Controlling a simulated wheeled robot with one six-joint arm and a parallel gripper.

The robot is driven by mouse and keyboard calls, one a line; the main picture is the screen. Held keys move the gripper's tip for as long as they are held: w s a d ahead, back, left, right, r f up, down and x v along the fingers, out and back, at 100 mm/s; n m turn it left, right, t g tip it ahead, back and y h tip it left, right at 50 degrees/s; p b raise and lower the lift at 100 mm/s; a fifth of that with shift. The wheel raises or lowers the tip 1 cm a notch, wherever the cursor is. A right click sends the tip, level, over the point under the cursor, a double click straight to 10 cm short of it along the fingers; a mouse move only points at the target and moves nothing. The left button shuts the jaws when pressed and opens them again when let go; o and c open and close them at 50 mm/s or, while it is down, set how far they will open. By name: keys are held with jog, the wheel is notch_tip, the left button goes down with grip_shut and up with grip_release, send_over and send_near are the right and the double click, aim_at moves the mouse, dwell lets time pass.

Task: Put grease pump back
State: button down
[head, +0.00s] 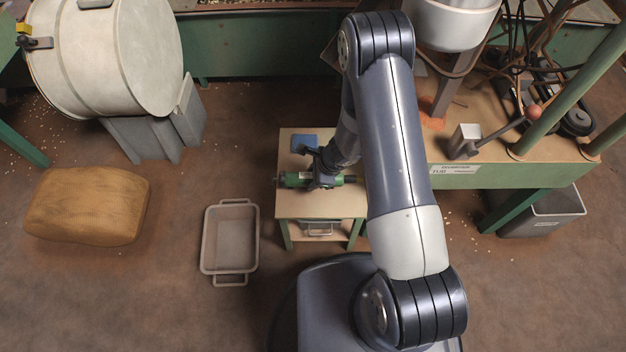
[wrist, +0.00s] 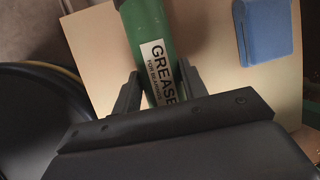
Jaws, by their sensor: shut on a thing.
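The grease pump is a green cylinder with a white "GREASE" label. In the head view the pump (head: 294,180) lies across the top of a small table (head: 345,207), with my gripper (head: 325,178) over its middle. In the wrist view the pump (wrist: 147,28) runs between the two dark fingers of my gripper (wrist: 155,92), which are shut on it. The pump's near end is hidden behind my gripper. I cannot tell whether the pump touches the tabletop.
A blue block (head: 303,143) lies at the table's back; it also shows in the wrist view (wrist: 268,30). An empty grey tub (head: 230,240) sits on the floor left of the table. A brown sack (head: 88,206) lies further left. A green-framed bench (head: 500,176) stands at right.

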jog(key=shift+f, duration=0.5)
jog(key=c, duration=0.8)
grip_release()
jog(key=p+v, duration=0.3)
jog(key=v, duration=0.9)
jog(key=shift+s+p, duration=0.1)
jog(key=shift+p, duration=0.25)
jog(key=shift+f, duration=0.1)
